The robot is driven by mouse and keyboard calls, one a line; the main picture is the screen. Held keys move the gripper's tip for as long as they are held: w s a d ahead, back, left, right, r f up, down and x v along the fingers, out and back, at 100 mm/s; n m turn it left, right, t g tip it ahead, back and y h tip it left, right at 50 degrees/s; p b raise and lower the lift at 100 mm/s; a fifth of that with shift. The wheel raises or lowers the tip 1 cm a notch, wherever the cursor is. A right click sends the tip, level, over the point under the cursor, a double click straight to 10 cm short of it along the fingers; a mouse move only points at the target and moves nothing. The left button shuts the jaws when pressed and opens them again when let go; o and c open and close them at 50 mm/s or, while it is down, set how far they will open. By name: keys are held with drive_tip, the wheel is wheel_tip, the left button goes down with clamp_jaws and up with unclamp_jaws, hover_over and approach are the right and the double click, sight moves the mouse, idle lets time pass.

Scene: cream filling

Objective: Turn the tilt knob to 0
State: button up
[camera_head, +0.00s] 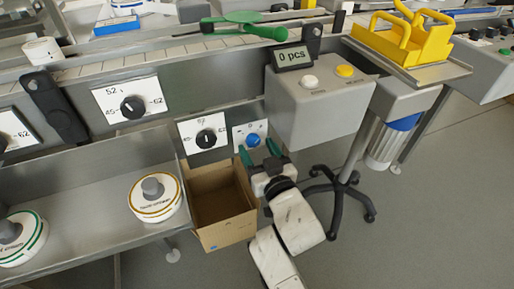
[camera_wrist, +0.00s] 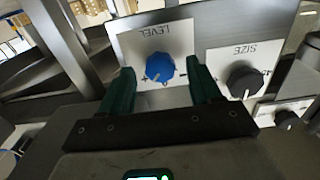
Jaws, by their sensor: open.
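The blue knob (camera_head: 253,140) sits on a small white plate on the machine's front. The wrist view shows this knob (camera_wrist: 160,68) upside down, on a plate that reads LEVEL, with a 0 mark and a minus sign. Its white pointer line appears slightly to one side of the 0. My gripper (camera_head: 259,150) is in front of the knob, with green fingers. In the wrist view, my gripper (camera_wrist: 159,72) is open, with one finger on each side of the knob. I cannot tell whether the fingers touch it. No label reading TILT is legible.
The black SIZE knob (camera_wrist: 244,80) is close beside the blue one, and also shows in the head view (camera_head: 206,138). A cardboard box (camera_head: 224,205) is below the plates. A grey control box (camera_head: 320,110) with two buttons juts out to the upper right.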

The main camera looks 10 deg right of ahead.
drive_tip(key=shift+w+a, duration=0.1)
drive_tip(key=shift+w, duration=0.35)
drive_tip(key=c, duration=1)
